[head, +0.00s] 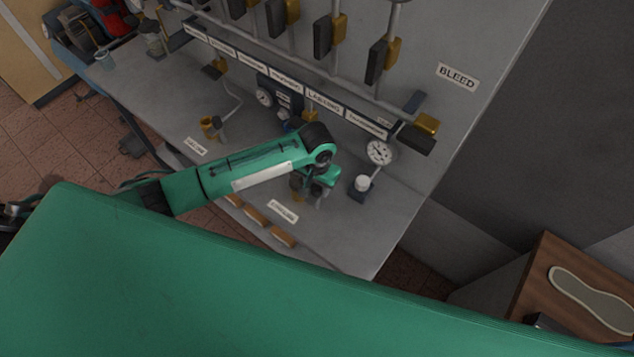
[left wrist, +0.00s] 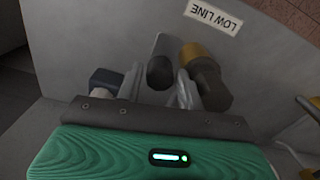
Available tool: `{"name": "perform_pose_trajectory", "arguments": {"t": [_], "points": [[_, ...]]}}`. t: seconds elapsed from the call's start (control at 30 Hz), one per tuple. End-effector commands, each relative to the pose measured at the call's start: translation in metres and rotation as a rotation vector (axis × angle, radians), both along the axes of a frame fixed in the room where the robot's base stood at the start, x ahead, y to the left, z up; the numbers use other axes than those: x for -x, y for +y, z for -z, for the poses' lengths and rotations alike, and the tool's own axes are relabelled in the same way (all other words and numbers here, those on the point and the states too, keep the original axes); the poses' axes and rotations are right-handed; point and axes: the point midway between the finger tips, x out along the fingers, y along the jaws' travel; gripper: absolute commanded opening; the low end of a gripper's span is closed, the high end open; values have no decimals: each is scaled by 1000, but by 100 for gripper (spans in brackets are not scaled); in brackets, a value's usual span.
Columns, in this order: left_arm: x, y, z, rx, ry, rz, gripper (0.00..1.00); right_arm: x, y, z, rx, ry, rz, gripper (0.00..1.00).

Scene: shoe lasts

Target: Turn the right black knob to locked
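In the head view my left gripper (head: 318,190) hangs over the front right part of the grey panel, beside the "LOW LINE" label (head: 283,210). The left wrist view shows its two grey fingers (left wrist: 160,88) apart, with a dark cylindrical knob (left wrist: 160,68) between them. I see no clear grip on it. A brass fitting with a dark handle (left wrist: 207,80) stands just right of the right finger. Which of these is the right black knob, and its locked mark, I cannot tell. In the head view the wrist hides much of this spot. My right gripper is not in view.
A dial gauge (head: 379,152) and a white-capped fitting (head: 363,184) stand right of the gripper. Black and brass valve handles (head: 384,60) line the panel's back, with a "BLEED" label (head: 457,77) at right. The panel's front right corner is bare.

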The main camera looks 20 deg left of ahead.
Motion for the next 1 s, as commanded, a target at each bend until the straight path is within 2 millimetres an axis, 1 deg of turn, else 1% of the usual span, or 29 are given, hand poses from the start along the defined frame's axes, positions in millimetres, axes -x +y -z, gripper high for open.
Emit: {"name": "perform_pose_trajectory", "arguments": {"t": [0.27, 0.4, 0.43, 0.77, 1.0], "points": [[0, 0, 2, 0, 0, 1, 38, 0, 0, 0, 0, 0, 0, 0], [0, 0, 1, 0, 0, 1, 10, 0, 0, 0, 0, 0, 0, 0], [0, 0, 1, 0, 0, 1, 6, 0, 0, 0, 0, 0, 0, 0], [0, 0, 1, 0, 0, 39, 6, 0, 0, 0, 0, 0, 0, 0], [0, 0, 1, 0, 0, 177, 6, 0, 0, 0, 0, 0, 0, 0]]}}
